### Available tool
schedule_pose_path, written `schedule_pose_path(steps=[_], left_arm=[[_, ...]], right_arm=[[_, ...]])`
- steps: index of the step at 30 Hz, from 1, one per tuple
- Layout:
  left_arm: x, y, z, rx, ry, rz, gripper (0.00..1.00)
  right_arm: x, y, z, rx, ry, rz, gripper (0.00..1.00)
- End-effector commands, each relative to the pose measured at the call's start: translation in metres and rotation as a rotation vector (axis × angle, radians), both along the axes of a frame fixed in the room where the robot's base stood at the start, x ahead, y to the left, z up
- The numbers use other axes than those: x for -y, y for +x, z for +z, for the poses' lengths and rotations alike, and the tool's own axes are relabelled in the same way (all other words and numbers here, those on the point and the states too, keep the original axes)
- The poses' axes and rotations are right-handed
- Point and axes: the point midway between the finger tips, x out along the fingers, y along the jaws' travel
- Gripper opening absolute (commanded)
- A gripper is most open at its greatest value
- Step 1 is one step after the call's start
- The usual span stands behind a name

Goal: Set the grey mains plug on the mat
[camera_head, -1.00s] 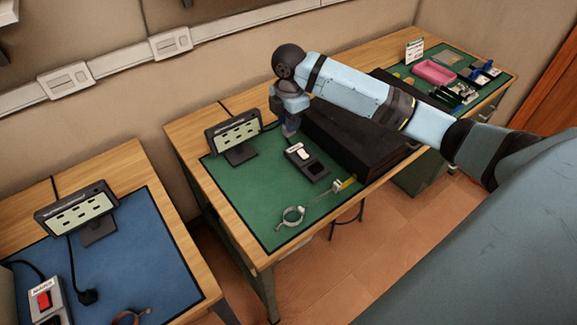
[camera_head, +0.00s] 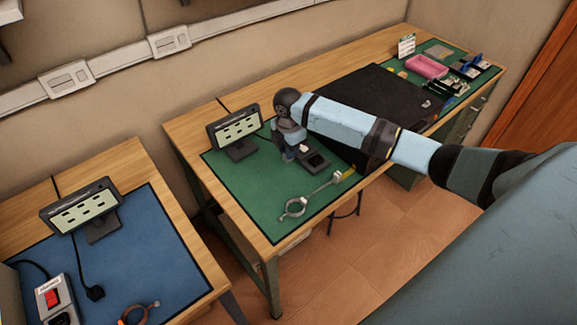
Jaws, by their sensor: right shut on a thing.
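My right gripper (camera_head: 289,155) reaches down over the green mat (camera_head: 252,195), just left of a dark switch box with a white rocker. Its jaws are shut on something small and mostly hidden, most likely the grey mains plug. A thin cord runs towards it from the dark display stand (camera_head: 237,152). I cannot tell whether the held thing touches the mat. No other grey plug shows on this mat. My left gripper is not in view.
The switch box (camera_head: 316,161) stands close by the gripper. A pale ring-ended tool (camera_head: 295,207) lies at the mat's front. A large black slab (camera_head: 375,95) lies to the right, under my arm.

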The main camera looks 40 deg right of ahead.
Motion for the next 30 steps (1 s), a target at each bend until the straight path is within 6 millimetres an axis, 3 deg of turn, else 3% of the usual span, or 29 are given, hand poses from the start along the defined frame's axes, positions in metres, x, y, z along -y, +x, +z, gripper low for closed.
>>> schedule_pose_path(steps=[3,11,18,30], left_arm=[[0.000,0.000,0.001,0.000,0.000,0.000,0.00],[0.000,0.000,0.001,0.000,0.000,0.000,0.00],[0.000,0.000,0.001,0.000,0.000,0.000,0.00],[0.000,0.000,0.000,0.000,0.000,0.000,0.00]], right_arm=[[0.000,0.000,-0.023,-0.002,0.001,-0.001,0.09],[0.000,0.000,-0.043,-0.001,-0.001,-0.001,0.09],[0.000,0.000,-0.077,-0.001,0.000,-0.001,0.09],[0.000,0.000,-0.083,0.001,-0.001,-0.001,0.09]])
